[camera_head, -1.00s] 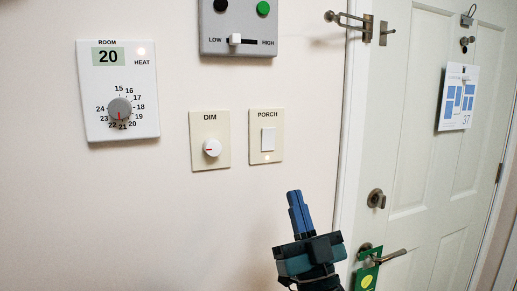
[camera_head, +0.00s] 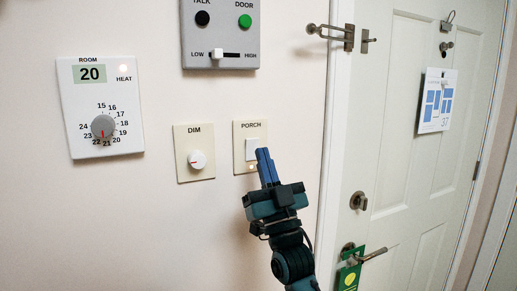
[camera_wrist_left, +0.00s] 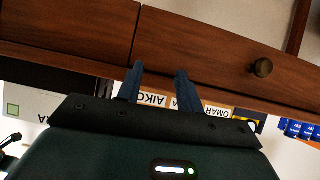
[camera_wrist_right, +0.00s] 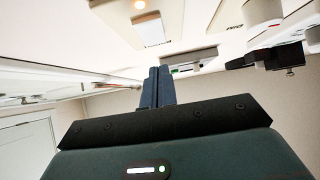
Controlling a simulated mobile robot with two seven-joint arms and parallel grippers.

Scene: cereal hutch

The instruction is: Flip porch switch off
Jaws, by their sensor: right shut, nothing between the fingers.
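The porch switch (camera_head: 252,146) is a white rocker on a beige plate (camera_head: 240,130) labelled PORCH. A small lamp below the rocker glows; it also shows lit in the right wrist view (camera_wrist_right: 138,4), where the rocker (camera_wrist_right: 150,32) appears too. My right gripper (camera_head: 263,153) is shut and empty, its fingertips pointing up at the rocker's lower right and overlapping it in the head view. I cannot tell whether they touch it. In the right wrist view its fingers (camera_wrist_right: 158,72) are together. My left gripper (camera_wrist_left: 160,73) is open, seen only in its wrist view.
The dimmer plate (camera_head: 181,134) is just left of the switch. A thermostat (camera_head: 69,75) is farther left and a grey intercom panel (camera_head: 191,64) above. A door (camera_head: 398,165) with a latch and green hanger (camera_head: 347,277) is at right. Wooden drawers (camera_wrist_left: 200,48) are near my left gripper.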

